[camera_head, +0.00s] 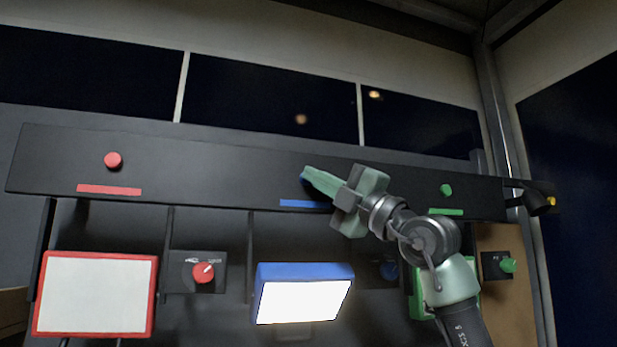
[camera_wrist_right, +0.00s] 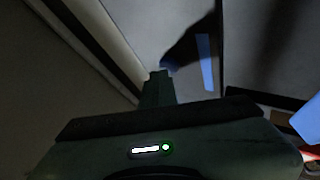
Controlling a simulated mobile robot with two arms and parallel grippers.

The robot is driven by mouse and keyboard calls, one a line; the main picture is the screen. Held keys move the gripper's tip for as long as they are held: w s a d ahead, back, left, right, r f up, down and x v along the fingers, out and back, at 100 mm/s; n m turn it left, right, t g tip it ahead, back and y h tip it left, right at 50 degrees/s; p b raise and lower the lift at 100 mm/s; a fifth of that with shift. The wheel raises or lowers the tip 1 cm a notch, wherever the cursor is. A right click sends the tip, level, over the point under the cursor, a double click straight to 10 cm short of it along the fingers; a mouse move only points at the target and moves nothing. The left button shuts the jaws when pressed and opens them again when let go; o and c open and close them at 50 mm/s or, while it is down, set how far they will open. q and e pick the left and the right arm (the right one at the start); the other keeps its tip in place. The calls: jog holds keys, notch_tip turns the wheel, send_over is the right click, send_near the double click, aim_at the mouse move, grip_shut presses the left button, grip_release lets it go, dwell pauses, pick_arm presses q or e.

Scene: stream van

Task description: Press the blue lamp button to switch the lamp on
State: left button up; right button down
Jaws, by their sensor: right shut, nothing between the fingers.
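The blue lamp button (camera_head: 303,172) sits on the dark upper panel above a blue strip (camera_head: 300,203), and is mostly hidden behind my right fingertips. My right gripper (camera_head: 310,175) is shut and empty, its tips at the button; they look to be touching it. In the right wrist view a bit of the blue button (camera_wrist_right: 168,67) shows just beyond the fingertips (camera_wrist_right: 157,74), with the blue strip (camera_wrist_right: 205,62) to the right. The blue-framed lamp (camera_head: 303,301) below has a bright white face and looks lit. My left gripper is not in view.
A red button (camera_head: 113,160) and a green button (camera_head: 446,190) sit on the same panel (camera_head: 225,165). A red-framed lamp (camera_head: 97,295) with a duller face, a red knob (camera_head: 203,272) and a green knob (camera_head: 507,265) are below. A small black spotlight (camera_head: 537,202) juts out at right.

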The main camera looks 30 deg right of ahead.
jog(key=shift+s+a+f+b, duration=0.1)
jog(key=shift+s+a+b, duration=0.05)
jog(key=shift+s+b, duration=0.15)
jog(key=s+b, duration=0.1)
jog(key=s, duration=0.2)
jog(key=s+a+b, duration=0.1)
jog(key=s+b, duration=0.1)
jog(key=shift+s+a, duration=0.2)
jog(key=shift+s, duration=0.2)
dwell(0.6)
